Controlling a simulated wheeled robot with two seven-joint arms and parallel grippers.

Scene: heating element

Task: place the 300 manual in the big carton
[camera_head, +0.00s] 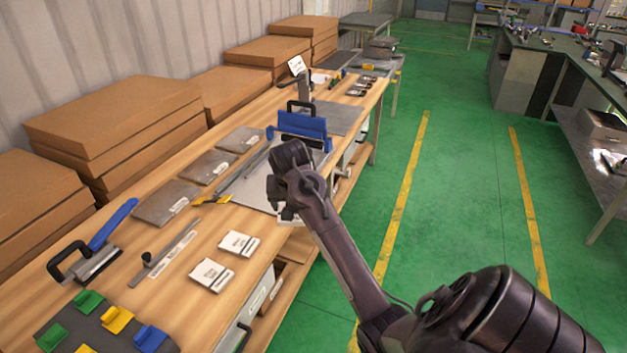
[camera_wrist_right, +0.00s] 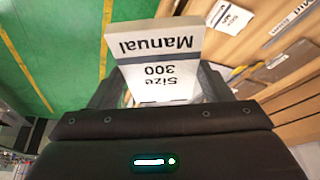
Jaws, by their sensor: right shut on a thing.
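The 300 manual (camera_wrist_right: 157,60) is a white booklet marked "Size 300 Manual", upside down in the right wrist view. My right gripper (camera_wrist_right: 160,100) is shut on it. In the head view my right gripper (camera_head: 283,205) is over the table's front edge, and only a white bit of the manual (camera_head: 291,219) shows under it. Brown cartons stand in stacks along the wall behind the table; the largest-looking carton (camera_head: 112,112) is at the left. I cannot tell which one is the big carton. My left gripper is not in view.
Two white booklets, one nearer (camera_head: 211,275) and one farther (camera_head: 239,243), lie on the wooden table. Grey metal plates (camera_head: 167,202), a blue-handled tool (camera_head: 300,128) and a mat with coloured blocks (camera_head: 117,319) are also there.

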